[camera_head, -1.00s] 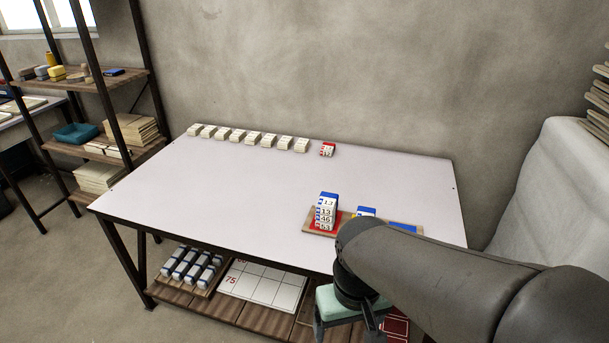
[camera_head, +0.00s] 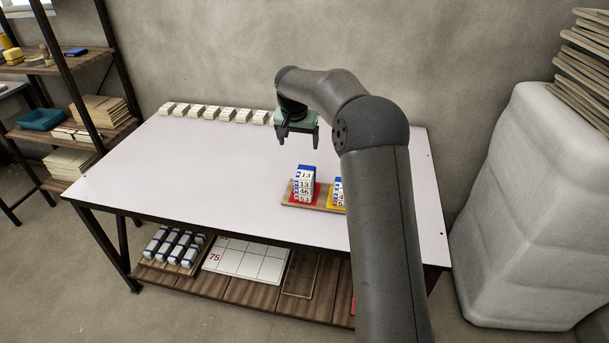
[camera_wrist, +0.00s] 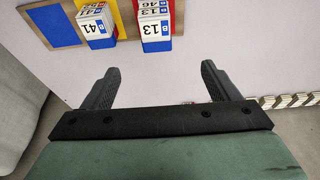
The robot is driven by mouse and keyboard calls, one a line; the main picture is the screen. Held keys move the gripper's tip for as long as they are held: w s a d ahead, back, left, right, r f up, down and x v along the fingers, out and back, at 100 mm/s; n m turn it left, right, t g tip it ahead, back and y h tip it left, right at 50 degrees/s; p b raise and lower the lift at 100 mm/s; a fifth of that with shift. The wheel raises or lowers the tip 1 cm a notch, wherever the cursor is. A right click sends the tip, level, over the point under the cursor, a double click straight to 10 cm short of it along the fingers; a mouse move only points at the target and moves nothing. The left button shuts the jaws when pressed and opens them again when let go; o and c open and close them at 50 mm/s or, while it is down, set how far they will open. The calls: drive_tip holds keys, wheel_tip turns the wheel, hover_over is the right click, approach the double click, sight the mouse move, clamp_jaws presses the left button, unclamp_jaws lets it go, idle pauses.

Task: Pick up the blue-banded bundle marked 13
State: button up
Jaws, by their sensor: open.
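A blue-topped bundle marked 13 (camera_head: 305,173) is on top of a stack at the left end of the wooden tray, over a red patch. Below it show labels 13, 46 and a partly readable one. In the wrist view, the bundle marked 13 (camera_wrist: 154,30) appears upside down, beyond my fingertips. My gripper (camera_head: 299,140) is open and empty above the back part of the table, behind the stack and apart from it. Its spread fingers show in the wrist view (camera_wrist: 160,75) with bare table between them.
A bundle marked 41 (camera_wrist: 96,26) stands beside the 13 stack, over yellow; in the head view my arm partly hides it. A row of several white bundles (camera_head: 212,113) lines the table's back edge. The table's left half (camera_head: 170,170) is clear.

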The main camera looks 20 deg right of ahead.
drive_tip(key=p, duration=0.2)
hover_over(305, 172)
drive_tip(key=s+a, duration=0.2)
drive_tip(key=x, duration=0.3)
drive_tip(key=s+x, duration=0.1)
drive_tip(key=x, duration=0.3)
drive_tip(key=s+a+x, duration=0.1)
drive_tip(key=x, duration=0.2)
drive_tip(key=shift+f, duration=0.6)
drive_tip(key=x, duration=0.2)
drive_tip(key=p+x, duration=0.1)
drive_tip(key=x, duration=0.1)
drive_tip(key=shift+d, duration=0.45)
drive_tip(key=shift+w+f, duration=0.1)
drive_tip(key=shift+f, duration=0.4)
drive_tip(key=shift+f+b, duration=0.25)
drive_tip(key=shift+b, duration=0.15)
drive_tip(key=c, duration=1.1)
